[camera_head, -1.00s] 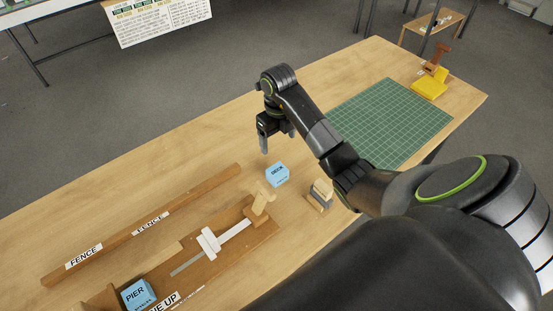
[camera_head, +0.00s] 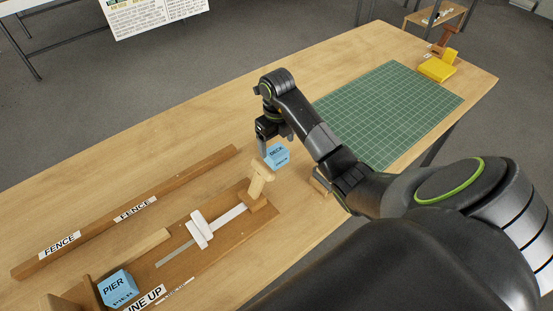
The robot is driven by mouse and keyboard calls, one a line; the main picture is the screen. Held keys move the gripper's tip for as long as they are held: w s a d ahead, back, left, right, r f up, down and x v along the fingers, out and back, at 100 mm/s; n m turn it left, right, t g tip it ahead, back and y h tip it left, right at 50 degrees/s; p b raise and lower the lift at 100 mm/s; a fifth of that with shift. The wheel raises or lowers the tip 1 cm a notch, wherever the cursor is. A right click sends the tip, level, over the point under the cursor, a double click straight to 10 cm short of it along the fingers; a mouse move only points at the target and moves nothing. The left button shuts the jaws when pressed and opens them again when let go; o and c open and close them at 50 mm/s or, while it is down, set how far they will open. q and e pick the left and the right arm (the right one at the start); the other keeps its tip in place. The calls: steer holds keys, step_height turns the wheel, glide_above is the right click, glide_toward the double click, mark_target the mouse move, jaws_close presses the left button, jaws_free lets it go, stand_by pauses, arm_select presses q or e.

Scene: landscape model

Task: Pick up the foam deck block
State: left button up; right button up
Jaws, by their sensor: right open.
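The foam deck block (camera_head: 277,157) is a small light-blue cube marked DECK. It stands on the wooden table near the middle of the head view. My right gripper (camera_head: 275,147) is open, with its fingers pointing down at the block. One finger shows at the block's left side and another just behind its top right. I cannot tell whether the fingers touch the block. My left gripper is not in view.
A wooden jig (camera_head: 225,235) with a white slider lies front left, holding a blue PIER block (camera_head: 118,287). A long wooden fence (camera_head: 100,221) lies behind it. A green cutting mat (camera_head: 390,110) and a yellow object (camera_head: 437,69) lie to the right.

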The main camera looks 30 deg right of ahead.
mark_target(276, 150)
steer(key=shift+a+f+p, duration=0.1)
steer(key=shift+f+p, duration=0.35)
steer(key=shift+f, duration=0.15)
step_height(276, 150, down, 4)
steer(key=shift+f+p, duration=0.15)
steer(key=shift+p, duration=0.3)
steer(key=shift+c, duration=0.3)
steer(key=shift+w, duration=0.1)
steer(key=c, duration=1)
